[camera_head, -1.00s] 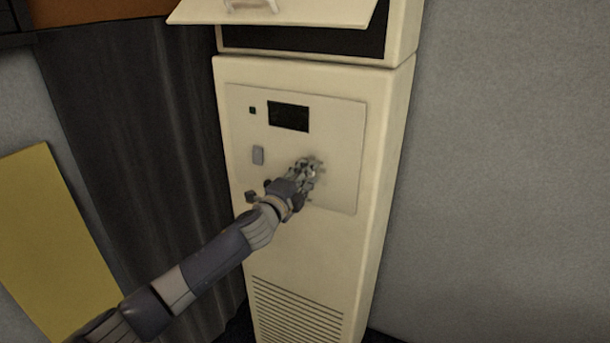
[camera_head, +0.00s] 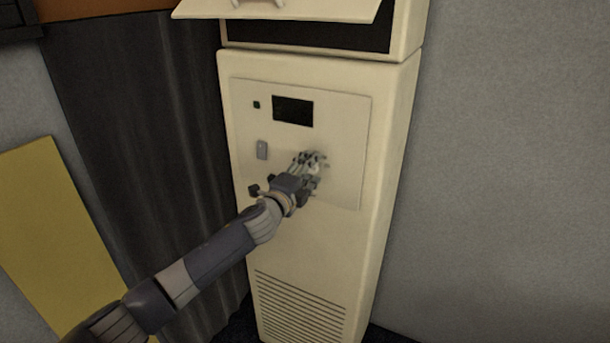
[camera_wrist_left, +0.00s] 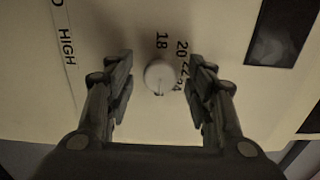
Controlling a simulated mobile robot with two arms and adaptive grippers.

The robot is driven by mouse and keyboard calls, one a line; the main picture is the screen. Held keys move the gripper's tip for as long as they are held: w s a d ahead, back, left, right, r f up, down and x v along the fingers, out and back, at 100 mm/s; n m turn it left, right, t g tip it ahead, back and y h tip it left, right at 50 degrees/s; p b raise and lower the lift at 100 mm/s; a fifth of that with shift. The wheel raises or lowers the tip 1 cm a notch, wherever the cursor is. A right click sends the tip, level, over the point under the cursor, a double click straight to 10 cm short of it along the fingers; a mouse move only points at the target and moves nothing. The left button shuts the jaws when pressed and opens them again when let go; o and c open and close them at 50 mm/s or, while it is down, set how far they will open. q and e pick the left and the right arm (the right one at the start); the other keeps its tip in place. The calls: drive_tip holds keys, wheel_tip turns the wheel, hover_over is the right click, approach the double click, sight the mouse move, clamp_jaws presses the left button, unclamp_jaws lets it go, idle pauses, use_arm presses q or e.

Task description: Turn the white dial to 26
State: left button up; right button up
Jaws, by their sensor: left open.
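The white dial (camera_wrist_left: 159,76) shows in the left wrist view as a round knob on the cream panel, with a small dark mark at its lower edge. Printed numbers 18, 20, 22 and 24 stand around it; the last ones are partly covered by a finger. My left gripper (camera_wrist_left: 158,80) is open, with one finger on each side of the dial and gaps between. In the head view my left gripper (camera_head: 310,168) is at the panel and mostly hides the dial. My right gripper is not in view.
An open flap (camera_head: 330,10) sticks out above. A dark curtain (camera_head: 130,130) hangs at left; a grey wall (camera_head: 510,150) is at right.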

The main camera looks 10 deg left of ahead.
use_arm(q)
drive_tip(key=v, duration=1.2)
drive_tip(key=s+a+f+n+g+y+b, duration=0.1)
drive_tip(key=s+a+f+n+g+y, duration=0.15)
drive_tip(key=f, duration=0.95)
drive_tip(key=s+a+f+n+g+y+b, duration=0.1)
drive_tip(key=a+f+n, duration=0.3)
drive_tip(key=f, duration=0.8)
drive_tip(key=s+a+f+n+g+y+b, duration=0.1)
drive_tip(key=a+f+n+g, duration=0.15)
drive_tip(key=f, duration=0.95)
drive_tip(key=s+a+f+n+g+y+b, duration=0.1)
drive_tip(key=s+a+f+n+g, duration=0.1)
drive_tip(key=s+f, duration=0.7)
drive_tip(key=s+a+f+n+g+y+b, duration=0.1)
drive_tip(key=s+f+n, duration=0.1)
drive_tip(key=s+f, duration=0.65)
drive_tip(key=s+f+n+g, duration=0.2)
drive_tip(key=s+f, duration=0.5)
drive_tip(key=s, duration=0.5)
drive_tip(key=s+f+n+g+b, duration=0.1)
drive_tip(key=s+f+n+g, duration=0.1)
drive_tip(key=s+f, duration=0.5)
drive_tip(key=s+d+f+n+g+b, duration=0.1)
drive_tip(key=s+f, duration=0.6)
drive_tip(key=s, duration=1.2)
drive_tip(key=shift+f+n+g, duration=0.4)
drive_tip(key=shift+n+g, duration=0.5)
drive_tip(key=shift+g, duration=0.1)
